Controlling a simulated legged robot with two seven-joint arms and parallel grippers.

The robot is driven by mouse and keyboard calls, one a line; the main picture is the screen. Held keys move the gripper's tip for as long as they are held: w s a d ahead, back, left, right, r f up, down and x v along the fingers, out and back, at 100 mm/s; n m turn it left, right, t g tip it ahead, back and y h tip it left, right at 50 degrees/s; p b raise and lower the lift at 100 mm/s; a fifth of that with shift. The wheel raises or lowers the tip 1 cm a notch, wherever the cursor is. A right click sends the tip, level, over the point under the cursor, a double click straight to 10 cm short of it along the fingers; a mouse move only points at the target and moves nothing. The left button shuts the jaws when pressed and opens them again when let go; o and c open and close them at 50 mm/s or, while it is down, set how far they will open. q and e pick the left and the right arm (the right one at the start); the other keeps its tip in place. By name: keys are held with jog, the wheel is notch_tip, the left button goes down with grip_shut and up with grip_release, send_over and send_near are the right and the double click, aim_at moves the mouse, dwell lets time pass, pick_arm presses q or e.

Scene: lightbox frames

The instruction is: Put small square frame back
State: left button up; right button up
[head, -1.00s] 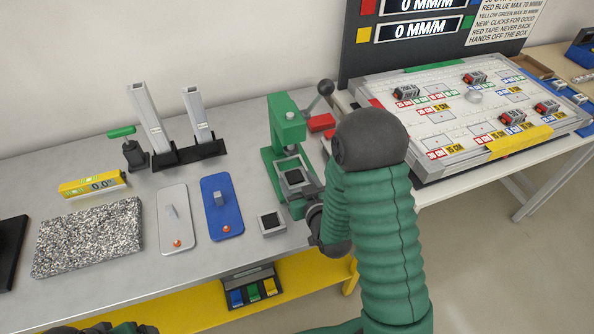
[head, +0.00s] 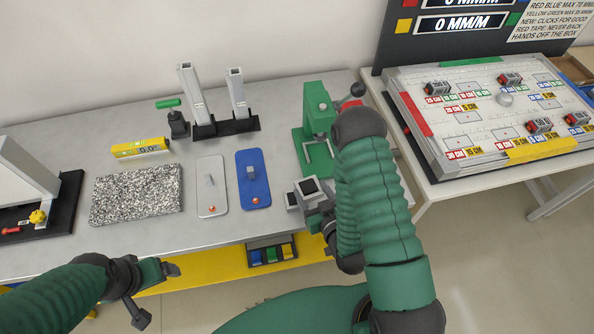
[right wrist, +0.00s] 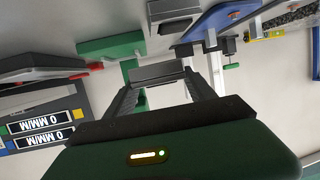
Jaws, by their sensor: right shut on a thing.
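A small square frame (head: 310,186), grey with a dark middle, is between the fingers of my right gripper (head: 319,196), in front of the green press (head: 316,118). In the right wrist view the fingers are shut on the grey frame (right wrist: 158,72), and the press (right wrist: 110,47) is just beyond. A second small square frame (head: 292,200) lies on the table just left of the held one, mostly hidden; it also shows in the right wrist view (right wrist: 172,12). My left gripper (head: 158,294) is open and empty in front of the table's front edge.
Left of the press are a blue plate (head: 254,193), a white plate (head: 212,200), a speckled slab (head: 137,194), a yellow level (head: 141,148) and two upright grey posts (head: 237,90). A board with small blocks (head: 437,145) stands right. Bare table lies at the left front.

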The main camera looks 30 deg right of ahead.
jog(key=s+a+r+n+y+p, duration=0.1)
jog(key=s+a+n+y+p, duration=0.15)
jog(key=a, duration=0.35)
jog(key=shift+y, duration=0.35)
jog(key=w+d+b, duration=0.1)
jog(key=w+b, duration=0.1)
jog(key=b, duration=0.1)
jog(key=w+f+b, duration=0.1)
jog(key=w+b, duration=0.2)
jog(key=b, duration=0.1)
jog(key=w+d+b, duration=0.1)
jog(key=w+b, duration=0.2)
jog(key=b, duration=0.1)
jog(key=shift+d+f, duration=0.15)
jog(key=shift+d, duration=0.15)
jog(key=w+d+f, duration=0.1)
jog(key=w, duration=0.1)
jog(key=w+d+f, duration=0.1)
jog(key=w, duration=0.2)
jog(key=w+d+f+p, duration=0.1)
jog(key=w, duration=0.1)
jog(key=shift+w+d+f, duration=0.1)
jog(key=shift+w+f, duration=0.1)
jog(key=shift+f, duration=0.05)
